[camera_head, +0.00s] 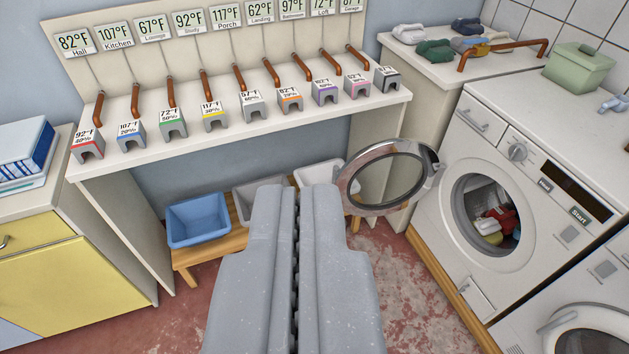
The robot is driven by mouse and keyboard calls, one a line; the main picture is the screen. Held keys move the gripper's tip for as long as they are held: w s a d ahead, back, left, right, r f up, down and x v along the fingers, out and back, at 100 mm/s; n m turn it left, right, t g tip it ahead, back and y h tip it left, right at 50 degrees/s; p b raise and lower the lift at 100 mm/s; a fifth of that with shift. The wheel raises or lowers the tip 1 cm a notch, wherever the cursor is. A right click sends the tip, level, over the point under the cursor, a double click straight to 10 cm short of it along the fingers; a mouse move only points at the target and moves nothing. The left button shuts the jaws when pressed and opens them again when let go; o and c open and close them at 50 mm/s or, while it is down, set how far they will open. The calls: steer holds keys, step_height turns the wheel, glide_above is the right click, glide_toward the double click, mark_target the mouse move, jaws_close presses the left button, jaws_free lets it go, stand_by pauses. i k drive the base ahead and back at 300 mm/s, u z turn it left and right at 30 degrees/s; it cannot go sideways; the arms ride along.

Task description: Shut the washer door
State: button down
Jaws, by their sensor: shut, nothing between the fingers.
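The white washer (451,228) stands at the right with a dial and buttons on its front. Its round door (347,186), a chrome ring with dark glass, stands wide open, swung out to the left on its hinge. The drum opening (490,213) shows colored laundry (492,226) inside. My gripper (291,190) is in the lower middle of the view, its two grey fingers together and empty. Its tips appear just left of the door's outer rim in the picture. I cannot tell how far apart they are in depth.
A blue bin (198,219) and paler bins sit on a low wooden bench under the shelf (240,128) of labelled grey blocks and copper pipes. Another machine (580,330) is at the lower right. A yellow cabinet (70,285) stands left. Red worn floor (420,300) is clear before the washer.

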mark_target(434, 171)
steer(key=u, duration=0.1)
steer(key=i, duration=1)
steer(key=z, duration=0.1)
